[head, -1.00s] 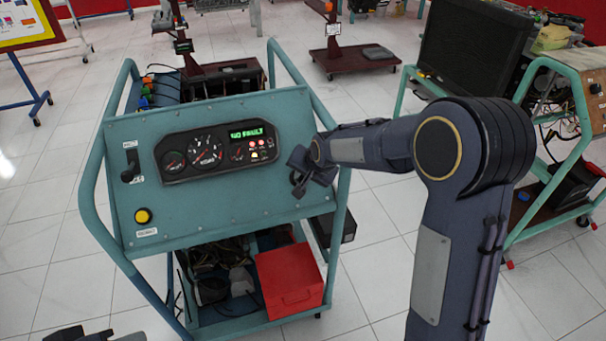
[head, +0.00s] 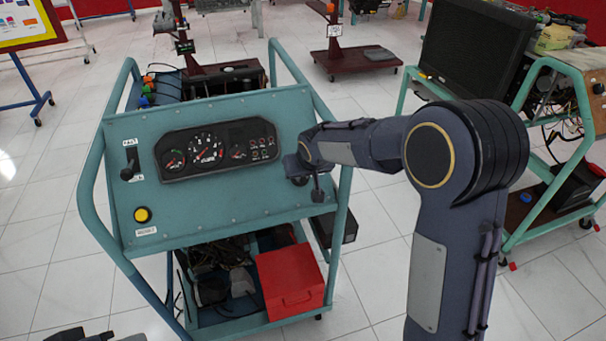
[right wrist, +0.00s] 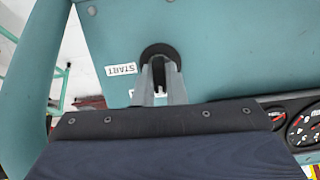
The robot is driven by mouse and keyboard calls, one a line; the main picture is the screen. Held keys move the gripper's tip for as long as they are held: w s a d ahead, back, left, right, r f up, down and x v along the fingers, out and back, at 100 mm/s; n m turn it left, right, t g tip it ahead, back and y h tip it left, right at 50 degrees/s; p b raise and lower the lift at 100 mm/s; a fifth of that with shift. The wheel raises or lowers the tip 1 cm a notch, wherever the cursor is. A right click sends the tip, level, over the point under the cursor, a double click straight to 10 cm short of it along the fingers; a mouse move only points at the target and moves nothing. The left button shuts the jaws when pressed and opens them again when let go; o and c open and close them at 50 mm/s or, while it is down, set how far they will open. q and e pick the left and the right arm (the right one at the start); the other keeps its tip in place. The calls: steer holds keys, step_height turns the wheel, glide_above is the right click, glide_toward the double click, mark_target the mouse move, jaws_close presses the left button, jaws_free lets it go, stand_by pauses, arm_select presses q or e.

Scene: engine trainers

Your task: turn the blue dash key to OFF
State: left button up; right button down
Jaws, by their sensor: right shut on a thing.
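The teal dash panel (head: 210,210) stands on a wheeled cart left of centre in the head view. My right gripper (head: 317,195) is at the panel's right side. In the right wrist view its two grey fingers (right wrist: 161,75) reach to a round black key switch (right wrist: 160,50), close together around its middle. The blue key itself is hidden by the fingers and cannot be made out. A START label (right wrist: 121,70) sits beside the switch. The gauge cluster (head: 215,148) has a dark display and unlit lamps. Dark parts of my left gripper (head: 80,335) show at the bottom left edge; its jaws are unclear.
A black lever (head: 131,160) and a yellow button (head: 142,215) are on the panel's left side. A red box (head: 290,283) sits on the cart's lower shelf. Another teal cart (head: 520,223) stands at right. White tiled floor is clear between the carts.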

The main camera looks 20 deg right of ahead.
steer(key=shift+n, duration=0.4)
steer(key=c, duration=1.5)
jaws_free()
steer(key=v, duration=0.7)
steer(key=shift+s+a+r, duration=0.1)
steer(key=shift+s+r, duration=0.1)
steer(key=shift+r, duration=0.15)
